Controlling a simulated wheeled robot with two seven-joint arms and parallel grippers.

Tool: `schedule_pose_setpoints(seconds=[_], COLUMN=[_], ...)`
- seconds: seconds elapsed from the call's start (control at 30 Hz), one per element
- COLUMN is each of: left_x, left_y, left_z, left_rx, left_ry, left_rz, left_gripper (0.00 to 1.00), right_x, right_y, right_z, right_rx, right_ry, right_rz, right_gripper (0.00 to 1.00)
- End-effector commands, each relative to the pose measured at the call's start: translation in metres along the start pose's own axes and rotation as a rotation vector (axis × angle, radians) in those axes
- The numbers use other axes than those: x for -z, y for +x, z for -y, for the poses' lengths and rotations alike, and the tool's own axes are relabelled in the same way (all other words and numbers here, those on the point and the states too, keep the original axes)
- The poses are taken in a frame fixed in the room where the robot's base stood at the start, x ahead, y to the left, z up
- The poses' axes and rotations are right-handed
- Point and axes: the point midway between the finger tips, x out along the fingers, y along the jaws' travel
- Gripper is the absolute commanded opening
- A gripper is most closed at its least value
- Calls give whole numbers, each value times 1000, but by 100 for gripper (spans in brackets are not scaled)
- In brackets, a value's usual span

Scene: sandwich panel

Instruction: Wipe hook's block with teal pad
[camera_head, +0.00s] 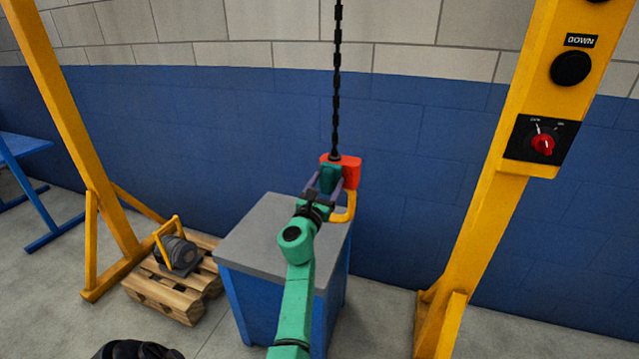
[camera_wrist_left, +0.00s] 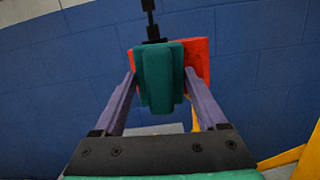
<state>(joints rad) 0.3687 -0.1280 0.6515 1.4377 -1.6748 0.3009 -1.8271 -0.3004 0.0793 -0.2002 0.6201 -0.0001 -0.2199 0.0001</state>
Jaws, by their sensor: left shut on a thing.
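The hook's block is an orange-red box (camera_head: 351,171) hanging on a black chain, with a yellow hook (camera_head: 349,208) below it. My left gripper (camera_head: 327,182) is shut on the teal pad (camera_head: 329,174), in front of the left part of the block. In the left wrist view the two purple-grey fingers (camera_wrist_left: 158,82) grip the sides of the pad (camera_wrist_left: 157,80). The block (camera_wrist_left: 199,55) shows behind the pad there, and the pad hides much of it. I cannot tell whether the pad touches the block. My right gripper is not in view.
A blue cabinet with a grey top (camera_head: 262,232) stands below the hook. A wooden pallet (camera_head: 165,303) carries a grey motor (camera_head: 178,253) at left. Yellow gantry posts stand left (camera_head: 70,130) and right (camera_head: 480,220); the right one bears a red switch (camera_head: 543,144).

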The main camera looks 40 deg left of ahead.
Motion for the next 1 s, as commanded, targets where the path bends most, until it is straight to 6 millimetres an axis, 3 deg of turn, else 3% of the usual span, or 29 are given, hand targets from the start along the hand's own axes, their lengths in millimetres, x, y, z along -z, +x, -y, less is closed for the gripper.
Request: schedule_pose_setpoints(seconds=[0.57, 0.8, 1.0], left_x=[-2, -4, -5], left_y=[4, 4, 2], left_z=[38, 64, 66], left_rx=[1, 4, 1], left_ry=[0, 0, 0], left_rz=[0, 0, 0], left_gripper=[30, 30, 30], right_x=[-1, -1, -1], right_y=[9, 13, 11], right_z=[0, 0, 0], right_rx=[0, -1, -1], right_ry=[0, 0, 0], right_rz=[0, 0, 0], right_gripper=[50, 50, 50])
